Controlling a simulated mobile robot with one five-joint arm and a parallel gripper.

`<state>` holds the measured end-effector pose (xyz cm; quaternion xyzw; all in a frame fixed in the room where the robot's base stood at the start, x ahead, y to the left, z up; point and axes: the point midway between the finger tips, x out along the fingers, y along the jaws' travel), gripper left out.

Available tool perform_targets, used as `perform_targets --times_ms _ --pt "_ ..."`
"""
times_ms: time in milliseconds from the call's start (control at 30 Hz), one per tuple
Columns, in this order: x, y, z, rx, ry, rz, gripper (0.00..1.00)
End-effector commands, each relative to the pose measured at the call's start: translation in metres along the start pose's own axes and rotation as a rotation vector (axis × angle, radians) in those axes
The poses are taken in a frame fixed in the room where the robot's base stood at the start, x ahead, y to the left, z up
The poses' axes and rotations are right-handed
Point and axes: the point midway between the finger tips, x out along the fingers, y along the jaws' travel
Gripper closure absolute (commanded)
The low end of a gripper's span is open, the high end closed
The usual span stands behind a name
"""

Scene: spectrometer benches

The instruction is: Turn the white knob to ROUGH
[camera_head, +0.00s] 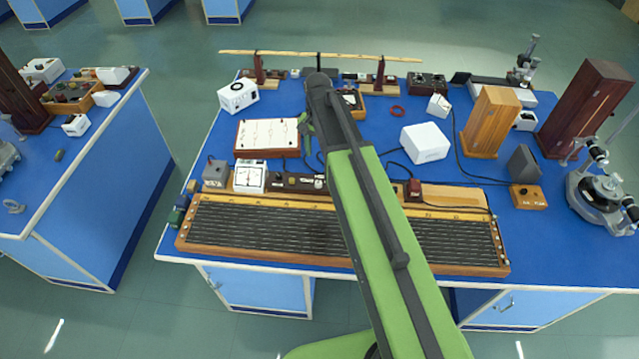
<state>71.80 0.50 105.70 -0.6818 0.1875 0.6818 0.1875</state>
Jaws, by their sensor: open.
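My arm reaches forward over the blue bench, and my gripper (306,130) is at its far end, beside a white-topped board. Only part of the gripper shows beside the arm link, with its jaws open and nothing seen between them. A small white spot, possibly the white knob (318,183), sits on a dark strip behind the long wire board, close to the left side of my arm. It is too small for me to tell its setting or read the word ROUGH. My gripper appears apart from it, farther back over the bench.
The long wire board (188,243) lies along the front edge. A white-faced meter (250,178), the white-topped board (267,135) and a white box (425,143) stand around my arm. Wooden boxes (490,122) and an instrument (600,190) are at right. Cables cross the middle.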

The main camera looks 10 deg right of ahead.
Motion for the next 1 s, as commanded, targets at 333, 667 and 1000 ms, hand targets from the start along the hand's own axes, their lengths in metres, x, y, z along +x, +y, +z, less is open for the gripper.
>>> perform_targets --times_ms 333,667,1000 --pt "0.084 0.001 0.0 0.0 0.0 0.0 0.53" --pt "0.141 0.001 -0.001 0.0 0.0 0.0 0.53" --pt "0.142 0.002 -0.001 0.001 0.0 0.0 0.53"
